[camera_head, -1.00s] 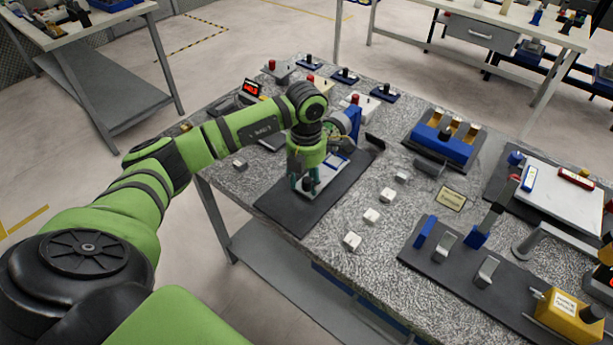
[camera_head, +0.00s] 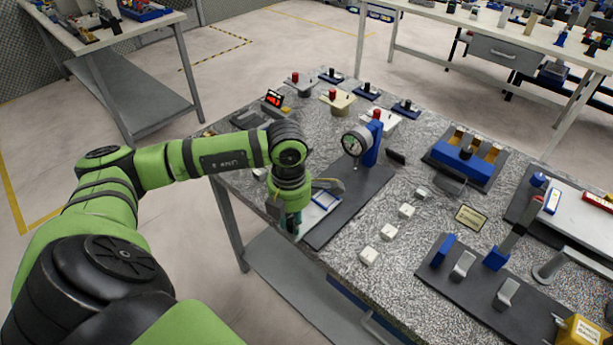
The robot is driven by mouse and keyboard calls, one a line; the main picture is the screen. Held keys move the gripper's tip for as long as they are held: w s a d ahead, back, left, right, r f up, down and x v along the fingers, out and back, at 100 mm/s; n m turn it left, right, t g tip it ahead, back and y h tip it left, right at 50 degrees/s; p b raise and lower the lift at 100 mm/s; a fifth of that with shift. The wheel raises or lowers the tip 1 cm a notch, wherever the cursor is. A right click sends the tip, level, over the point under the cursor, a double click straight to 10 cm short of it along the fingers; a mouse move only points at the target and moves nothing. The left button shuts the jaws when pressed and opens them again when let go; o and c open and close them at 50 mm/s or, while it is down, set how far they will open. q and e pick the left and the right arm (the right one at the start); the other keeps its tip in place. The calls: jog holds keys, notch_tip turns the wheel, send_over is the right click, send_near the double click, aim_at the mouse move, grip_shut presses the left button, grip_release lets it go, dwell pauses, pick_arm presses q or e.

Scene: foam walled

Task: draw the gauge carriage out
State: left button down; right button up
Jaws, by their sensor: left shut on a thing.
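The gauge carriage (camera_head: 315,216) is a light plate with a blue-edged part on top. It lies on the dark base plate (camera_head: 350,208), at the end nearest me, apart from the dial gauge. The round dial gauge (camera_head: 356,141) stands on a blue post (camera_head: 374,150) at the far end of the base. My left gripper (camera_head: 292,222) points down at the near end of the carriage, shut on its dark knob, which the fingers mostly hide. The gripper and wrist also cover part of the carriage. My right gripper is out of view.
Several small white blocks (camera_head: 388,231) stand right of the base. A black fixture (camera_head: 470,282) lies at front right, and a blue block rack (camera_head: 467,158) behind it. A red-digit display (camera_head: 273,98) and knobbed stands (camera_head: 338,100) are at the back. The table's left edge is close to my gripper.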

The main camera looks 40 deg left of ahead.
pick_arm(q)
jog(key=shift+s+a, duration=0.1)
jog(key=shift+s, duration=0.8)
jog(key=c, duration=1.1)
grip_release()
jog(key=shift+o, duration=0.2)
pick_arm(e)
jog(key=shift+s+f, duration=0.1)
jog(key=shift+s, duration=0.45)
pick_arm(q)
notch_tip(320, 180, up, 12)
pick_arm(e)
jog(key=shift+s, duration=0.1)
